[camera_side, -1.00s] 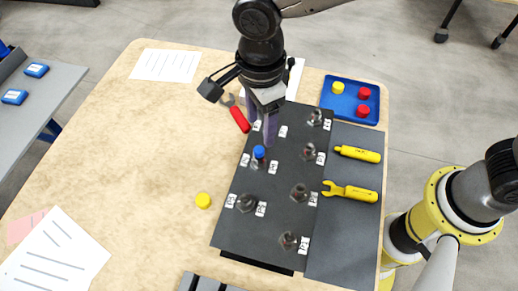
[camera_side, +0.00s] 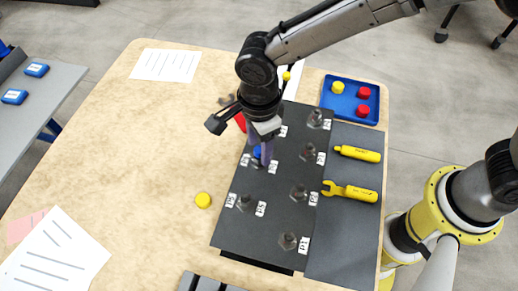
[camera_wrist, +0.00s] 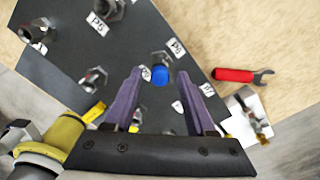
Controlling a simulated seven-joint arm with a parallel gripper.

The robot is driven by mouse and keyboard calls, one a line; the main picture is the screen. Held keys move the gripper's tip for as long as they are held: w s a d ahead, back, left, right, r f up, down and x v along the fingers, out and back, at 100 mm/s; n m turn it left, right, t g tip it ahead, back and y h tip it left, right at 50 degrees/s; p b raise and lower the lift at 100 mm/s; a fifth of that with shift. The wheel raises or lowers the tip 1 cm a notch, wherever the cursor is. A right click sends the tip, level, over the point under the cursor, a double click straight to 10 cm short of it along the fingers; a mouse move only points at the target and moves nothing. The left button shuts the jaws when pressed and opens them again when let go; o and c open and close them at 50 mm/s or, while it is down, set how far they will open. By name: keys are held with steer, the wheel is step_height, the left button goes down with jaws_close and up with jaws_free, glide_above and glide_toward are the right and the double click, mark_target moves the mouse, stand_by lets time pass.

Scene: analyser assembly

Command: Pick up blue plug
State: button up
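The blue plug (camera_side: 257,152) sits on a fitting on the dark panel (camera_side: 232,226), partly hidden by my gripper in the side view. In the wrist view the blue plug (camera_wrist: 160,79) shows between the two fingertips, with a gap on each side. My gripper (camera_side: 265,159) points down at the plug from above. Its purple fingers (camera_wrist: 160,75) are open and hold nothing. I cannot tell exactly how far the fingertips are above the plug's level.
Several metal fittings with labels stand on the panel, such as one fitting (camera_side: 299,192). A blue tray (camera_side: 327,101) with yellow and red plugs lies at the back right. Two yellow tools (camera_side: 357,153) (camera_side: 350,192) lie on the right. A loose yellow plug (camera_side: 203,200) and a red-handled wrench (camera_wrist: 234,75) lie nearby.

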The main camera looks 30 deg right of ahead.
jaws_close()
